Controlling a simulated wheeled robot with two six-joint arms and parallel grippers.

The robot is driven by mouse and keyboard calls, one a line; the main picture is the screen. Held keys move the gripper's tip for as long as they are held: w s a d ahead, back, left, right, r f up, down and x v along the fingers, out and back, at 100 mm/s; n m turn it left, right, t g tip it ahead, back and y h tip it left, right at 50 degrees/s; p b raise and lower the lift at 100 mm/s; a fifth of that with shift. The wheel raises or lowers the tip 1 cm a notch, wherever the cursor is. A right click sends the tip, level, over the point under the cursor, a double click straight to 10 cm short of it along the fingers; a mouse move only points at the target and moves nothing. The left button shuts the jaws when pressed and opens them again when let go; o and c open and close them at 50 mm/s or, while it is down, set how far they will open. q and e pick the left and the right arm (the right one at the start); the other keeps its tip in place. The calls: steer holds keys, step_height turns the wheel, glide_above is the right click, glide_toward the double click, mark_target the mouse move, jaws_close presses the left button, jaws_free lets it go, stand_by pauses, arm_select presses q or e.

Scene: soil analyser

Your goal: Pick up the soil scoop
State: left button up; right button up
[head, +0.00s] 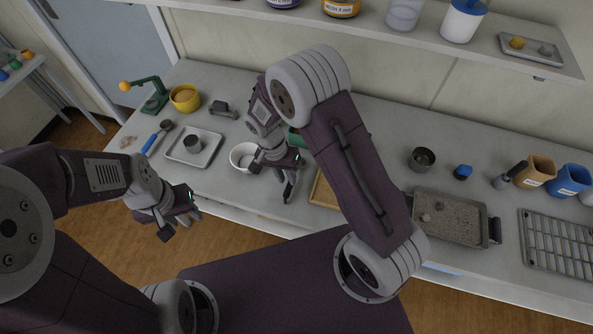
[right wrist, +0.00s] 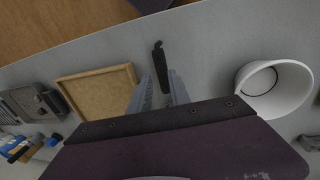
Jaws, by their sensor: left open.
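A scoop with a blue handle (head: 152,142) and a dark bowl lies on the bench at the left in the head view, beside a metal tray. My left gripper (head: 178,226) is open and empty, in front of the bench edge, below and to the right of the scoop. My right gripper (head: 289,186) is over the bench front, right of a white bowl (head: 243,156). In the right wrist view, its fingers (right wrist: 162,90) are apart, with a slim black tool (right wrist: 158,58) lying between and beyond them. I cannot tell whether they touch it.
The metal tray (head: 207,153) holds a small dark cup. A yellow pot (head: 185,98) and a green stand (head: 154,100) are behind the scoop. A wooden tray (head: 322,190) is right of my right gripper. A shelf (head: 400,35) overhangs the back.

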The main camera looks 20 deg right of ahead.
mark_target(289, 186)
steer(key=shift+w+a+f, duration=0.2)
steer(key=shift+a+f, duration=0.1)
steer(key=shift+f, duration=0.35)
steer(key=f, duration=0.1)
steer(key=d+f+p, duration=0.1)
steer(key=f, duration=0.1)
steer(key=s+f, duration=0.1)
steer(key=shift+d+f, duration=0.2)
steer(key=shift+f, duration=0.3)
steer(key=shift+w+a, duration=0.1)
steer(key=shift+a, duration=0.05)
steer(key=c, duration=0.4)
arm_select(q)
steer(key=shift+a+r, duration=0.2)
steer(key=shift+r, duration=0.5)
arm_select(e)
jaws_close()
